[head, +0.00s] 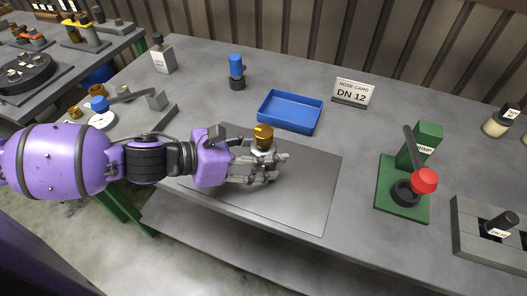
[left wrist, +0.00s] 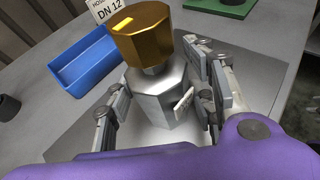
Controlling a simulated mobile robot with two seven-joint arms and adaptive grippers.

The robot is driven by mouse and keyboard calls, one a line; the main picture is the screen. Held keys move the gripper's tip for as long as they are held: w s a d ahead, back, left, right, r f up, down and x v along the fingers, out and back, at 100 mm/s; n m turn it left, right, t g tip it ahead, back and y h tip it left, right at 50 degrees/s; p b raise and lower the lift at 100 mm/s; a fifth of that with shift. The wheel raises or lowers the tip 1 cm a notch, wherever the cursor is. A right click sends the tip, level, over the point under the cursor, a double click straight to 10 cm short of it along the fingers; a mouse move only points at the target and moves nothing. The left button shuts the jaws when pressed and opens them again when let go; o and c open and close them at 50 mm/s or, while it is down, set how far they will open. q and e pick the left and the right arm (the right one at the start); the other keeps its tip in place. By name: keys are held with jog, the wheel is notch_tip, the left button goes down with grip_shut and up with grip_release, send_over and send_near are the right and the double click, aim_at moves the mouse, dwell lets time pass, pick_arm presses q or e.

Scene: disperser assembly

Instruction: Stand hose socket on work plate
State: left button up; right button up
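The hose socket, a silver faceted body with a brass top (head: 263,139), stands upright over the work plate (head: 312,188), a thin grey metal sheet on the bench. In the left wrist view the socket (left wrist: 157,95) fills the middle, with a small white tag on its side. My left gripper (head: 262,168) reaches in from the left, its fingers on both sides of the silver body and appearing closed against it. The left wrist view shows the fingers (left wrist: 160,95) too. The socket's foot is hidden, so I cannot tell whether it touches the plate. My right gripper is not in view.
A blue tray (head: 290,112) lies behind the plate, beside the "DN 12" hose card (head: 352,93). A green press with a red-knobbed lever (head: 424,180) stands at the right. A blue-and-black part (head: 237,72) and a white bottle (head: 162,56) stand at the back left.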

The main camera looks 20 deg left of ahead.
pick_arm(q)
jog(key=shift+o, duration=1)
jog(key=shift+r, duration=0.15)
jog(key=shift+s+a+r, duration=0.2)
jog(key=shift+s+a, duration=0.1)
jog(key=shift+a, duration=0.05)
jog(key=p+v, duration=0.4)
jog(key=v, duration=0.7)
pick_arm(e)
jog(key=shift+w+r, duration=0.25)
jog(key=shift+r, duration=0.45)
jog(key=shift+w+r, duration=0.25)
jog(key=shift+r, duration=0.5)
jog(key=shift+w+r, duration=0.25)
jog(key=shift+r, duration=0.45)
